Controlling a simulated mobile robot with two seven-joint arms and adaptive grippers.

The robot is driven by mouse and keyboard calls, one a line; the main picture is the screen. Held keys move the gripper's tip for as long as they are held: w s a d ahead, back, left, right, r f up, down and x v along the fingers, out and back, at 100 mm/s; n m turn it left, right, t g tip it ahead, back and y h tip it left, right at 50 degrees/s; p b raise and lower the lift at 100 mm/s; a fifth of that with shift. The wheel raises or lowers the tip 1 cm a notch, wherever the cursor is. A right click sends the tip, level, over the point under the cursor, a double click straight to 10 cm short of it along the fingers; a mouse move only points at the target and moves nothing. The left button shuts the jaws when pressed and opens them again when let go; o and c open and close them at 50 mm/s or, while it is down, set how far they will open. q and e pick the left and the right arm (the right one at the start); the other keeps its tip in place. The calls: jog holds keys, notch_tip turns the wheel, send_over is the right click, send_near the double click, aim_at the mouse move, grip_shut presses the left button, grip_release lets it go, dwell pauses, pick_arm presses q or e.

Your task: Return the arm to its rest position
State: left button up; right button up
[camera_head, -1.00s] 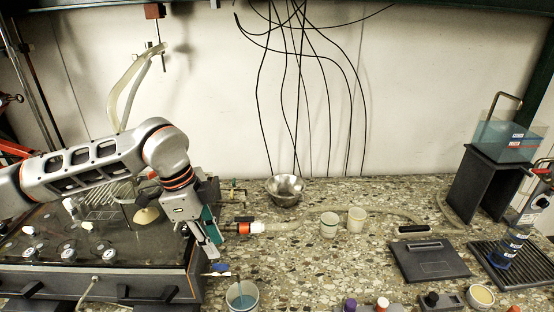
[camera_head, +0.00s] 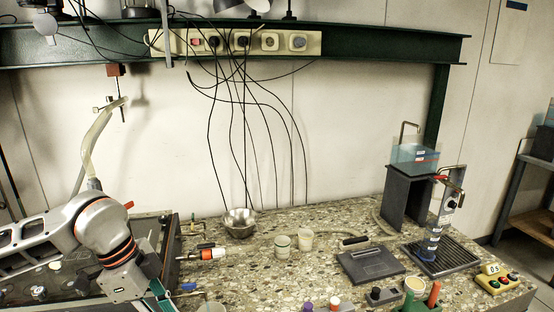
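My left arm comes in from the left, bent downward at the wrist with orange rings. My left gripper (camera_head: 160,302) is at the bottom edge, over the right side of the dark tank unit. Its fingertips are cut off by the picture edge, so I cannot tell whether it is open or shut. No held object shows. My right arm and gripper are not in view.
A metal bowl (camera_head: 239,222), two small cups (camera_head: 306,239), a black flat device (camera_head: 370,265) and a control box with buttons (camera_head: 497,280) stand on the speckled worktop. A blue-based cylinder (camera_head: 431,240) stands on a grooved tray. A clear tank (camera_head: 414,156) sits on a black stand.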

pick_arm(q)
jog(key=s+d+m+g+h, duration=0.2)
jog(key=s+d+m+h, duration=0.1)
jog(key=d, duration=0.5)
jog(key=s+d+m+g+h, duration=0.1)
jog(key=s+d+m+h, duration=0.25)
jog(key=d, duration=0.45)
jog(key=d+r+t+h, duration=0.2)
jog(key=d+r+h, duration=0.4)
jog(key=d+h, duration=0.3)
jog(key=w+a+f+n+t+y, duration=0.9)
jog(key=a+f+n+t, duration=0.3)
jog(key=n+t, duration=0.45)
jog(key=s+a+f+g+y, duration=0.1)
jog(key=s+a+f+y, duration=0.1)
jog(key=f, duration=0.6)
jog(key=s+a+f+n+g+y, duration=0.1)
jog(key=s+a+f+g+y, duration=0.1)
jog(key=s+a+f, duration=0.3)
jog(key=s+a+f+n+g+y, duration=0.1)
jog(key=s+a+f+g+y, duration=0.1)
jog(key=s+f, duration=0.5)
notch_tip(320, 180, down, 4)
jog(key=shift+a+y, duration=0.65)
jog(key=shift+a, duration=0.3)
